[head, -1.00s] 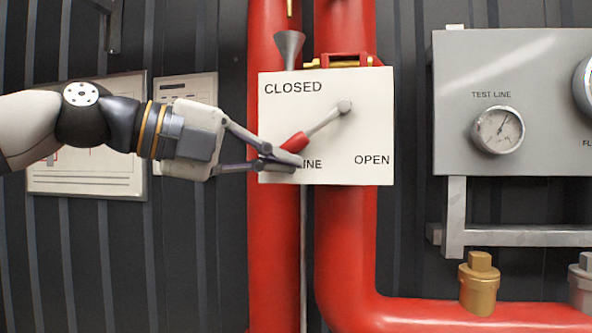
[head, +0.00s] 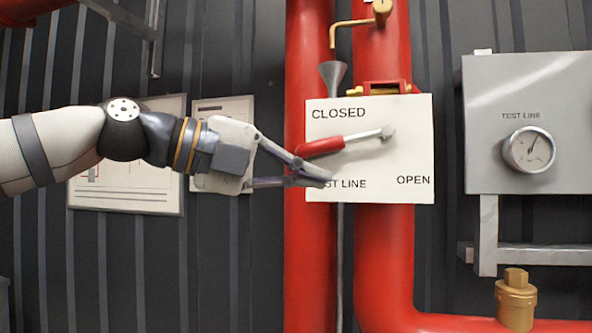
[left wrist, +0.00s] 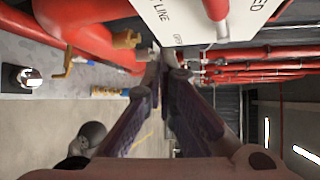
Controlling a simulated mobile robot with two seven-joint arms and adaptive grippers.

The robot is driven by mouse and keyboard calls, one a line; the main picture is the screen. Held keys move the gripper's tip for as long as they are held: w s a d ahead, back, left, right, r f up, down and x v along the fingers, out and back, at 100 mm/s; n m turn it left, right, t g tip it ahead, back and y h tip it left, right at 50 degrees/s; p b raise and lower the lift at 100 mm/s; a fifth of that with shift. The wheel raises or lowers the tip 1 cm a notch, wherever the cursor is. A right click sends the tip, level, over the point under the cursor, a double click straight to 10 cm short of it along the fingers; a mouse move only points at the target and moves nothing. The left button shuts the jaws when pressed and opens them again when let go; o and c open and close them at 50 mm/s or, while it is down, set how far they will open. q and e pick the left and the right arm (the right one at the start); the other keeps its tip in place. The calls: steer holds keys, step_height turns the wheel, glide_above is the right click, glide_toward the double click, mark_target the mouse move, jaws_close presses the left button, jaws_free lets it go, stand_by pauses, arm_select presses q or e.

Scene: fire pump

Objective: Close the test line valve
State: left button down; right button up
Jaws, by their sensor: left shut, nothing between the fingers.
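The test line valve lever has a grey arm and a red handle (head: 321,147). It turns on a pivot at the right of a white plate (head: 418,150) marked CLOSED, TEST LINE and OPEN. The lever points left and slightly down, with its handle below the word CLOSED. My left gripper (head: 318,172) is shut and empty, its fingertips just below the handle and over the TEST LINE label; whether they touch the handle is unclear. In the left wrist view the red handle (left wrist: 215,9) shows above the fingertips (left wrist: 168,68). My right gripper is not in view.
Red vertical pipes (head: 384,260) run behind the plate. A grey gauge box (head: 490,165) with a test line gauge (head: 529,149) stands to the right. A brass fitting (head: 516,302) sits on the lower pipe. A metal funnel (head: 333,76) is above the plate.

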arm_select(q)
steer(key=s+a+r, duration=0.2)
steer(key=s+r, duration=0.2)
steer(key=r, duration=0.3)
steer(key=shift+r, duration=0.15)
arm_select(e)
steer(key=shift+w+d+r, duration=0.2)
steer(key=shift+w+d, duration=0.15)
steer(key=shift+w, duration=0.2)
